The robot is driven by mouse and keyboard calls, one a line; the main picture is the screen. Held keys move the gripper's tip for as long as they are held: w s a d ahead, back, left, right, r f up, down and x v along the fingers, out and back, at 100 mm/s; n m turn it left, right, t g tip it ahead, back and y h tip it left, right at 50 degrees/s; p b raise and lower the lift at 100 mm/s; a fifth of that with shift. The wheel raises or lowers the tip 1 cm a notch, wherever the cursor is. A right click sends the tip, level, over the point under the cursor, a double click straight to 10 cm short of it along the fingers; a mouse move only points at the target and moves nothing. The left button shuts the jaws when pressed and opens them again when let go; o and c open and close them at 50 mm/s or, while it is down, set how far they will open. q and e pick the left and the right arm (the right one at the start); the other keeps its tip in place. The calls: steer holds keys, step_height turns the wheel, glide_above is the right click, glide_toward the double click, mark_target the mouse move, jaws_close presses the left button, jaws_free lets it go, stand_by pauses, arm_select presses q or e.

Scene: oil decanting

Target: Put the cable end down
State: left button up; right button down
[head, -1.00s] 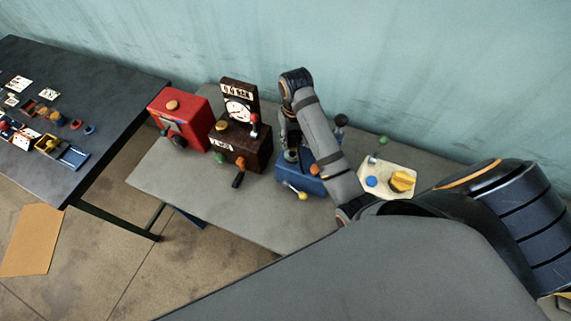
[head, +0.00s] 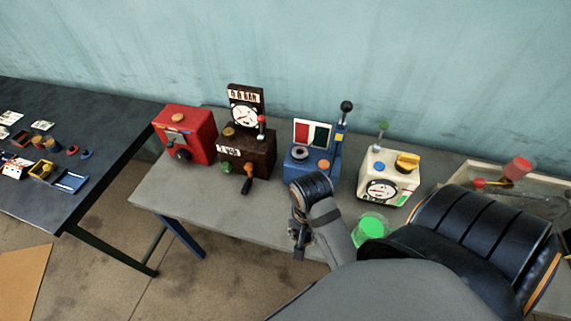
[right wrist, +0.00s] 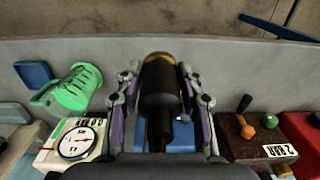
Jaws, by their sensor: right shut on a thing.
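My right gripper (right wrist: 158,78) is shut on a thick black cylinder with a brass-coloured tip, which I take as the cable end (right wrist: 160,92). In the head view my right gripper (head: 299,236) is by the grey table's (head: 178,195) front edge, in front of the blue machine (head: 298,178). The cable end is not clear there. In the right wrist view its tip points toward the table's front edge, and I cannot tell whether it touches the table. A trailing cable cannot be made out. My left gripper is not in view.
A red box (head: 200,142), a brown gauge machine (head: 258,155) and a cream gauge box (head: 372,165) stand along the table. A green cup (right wrist: 76,88) stands near the front edge, right of my forearm in the head view. A tray with a red cup (head: 519,167) is far right.

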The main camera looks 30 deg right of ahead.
steer(key=w+d+f+b, duration=0.1)
steer(key=w+f, duration=0.2)
steer(key=w, duration=0.1)
steer(key=w+d+f+b, duration=0.1)
steer(key=w+f, duration=0.2)
steer(key=w, duration=0.1)
steer(key=w+d+f+b, duration=0.2)
steer(key=w+f, duration=0.1)
steer(key=w, duration=0.1)
steer(key=shift+w+f, duration=0.3)
steer(key=shift+w, duration=0.05)
steer(key=shift+w+f, duration=0.1)
steer(key=shift+f, duration=1.45)
steer(key=shift+f, duration=0.1)
steer(key=shift+f, duration=0.4)
steer(key=c, duration=0.8)
jaws_free()
